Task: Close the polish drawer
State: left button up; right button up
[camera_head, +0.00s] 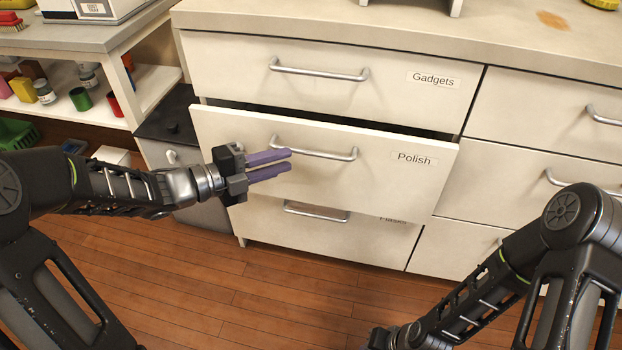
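The drawer labelled Polish (370,184) is white with a metal bar handle (318,150). It stands pulled out, with a dark gap above its front edge. My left gripper (282,164) is in front of the left part of this drawer, near the left end of the handle. Its two purple fingers point right and are apart, with nothing visible between them. I cannot tell whether a finger touches the drawer front. My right arm (470,300) comes in at the lower right; its gripper is cut off by the bottom edge.
The Gadgets drawer (320,95) above is shut. A lower drawer (340,238) is partly hidden below the Polish drawer. More shut drawers (540,115) stand at right. A shelf (60,109) with bottles and cups is at left. The wooden floor (240,300) in front is clear.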

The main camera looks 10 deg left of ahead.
aim_at(307, 154)
jog(key=shift+f, duration=0.35)
